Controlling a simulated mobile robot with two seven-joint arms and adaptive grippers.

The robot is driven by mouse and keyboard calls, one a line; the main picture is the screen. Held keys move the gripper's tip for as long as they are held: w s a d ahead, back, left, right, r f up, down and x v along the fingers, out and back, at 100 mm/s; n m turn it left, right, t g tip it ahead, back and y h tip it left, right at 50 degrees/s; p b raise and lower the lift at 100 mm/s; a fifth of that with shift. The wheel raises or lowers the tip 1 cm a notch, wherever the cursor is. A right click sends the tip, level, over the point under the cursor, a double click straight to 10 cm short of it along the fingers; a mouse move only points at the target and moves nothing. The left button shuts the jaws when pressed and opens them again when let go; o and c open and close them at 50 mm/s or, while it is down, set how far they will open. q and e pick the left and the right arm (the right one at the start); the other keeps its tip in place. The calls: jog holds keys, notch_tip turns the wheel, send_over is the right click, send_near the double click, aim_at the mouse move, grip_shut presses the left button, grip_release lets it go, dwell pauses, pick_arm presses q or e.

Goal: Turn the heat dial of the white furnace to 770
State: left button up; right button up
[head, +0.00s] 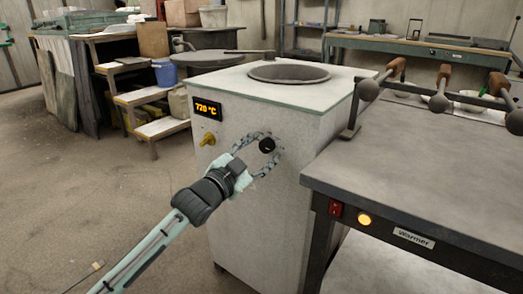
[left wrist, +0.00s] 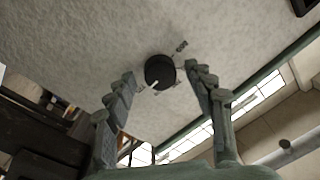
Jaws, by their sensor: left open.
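The white furnace (head: 240,200) stands in the middle of the head view. Its display (head: 208,109) reads 720 °C in orange. The black heat dial (head: 267,145) sits on the front face, right of the display and a brass-coloured knob (head: 208,139). My left gripper (head: 268,147) is open, with its fingers on either side of the dial in the head view. In the left wrist view the dial (left wrist: 160,71) shows a white pointer mark and lies between and just beyond the open fingertips (left wrist: 161,76). I cannot tell whether the fingers touch it. My right gripper is not in view.
A grey warmer table (head: 430,185) stands close to the furnace's right, with a red switch (head: 335,208) and a lit orange lamp (head: 364,219). Ladles (head: 438,102) rest on a rack above it. The furnace top has a round opening (head: 289,74).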

pick_arm(q)
jog(key=v, duration=1.2)
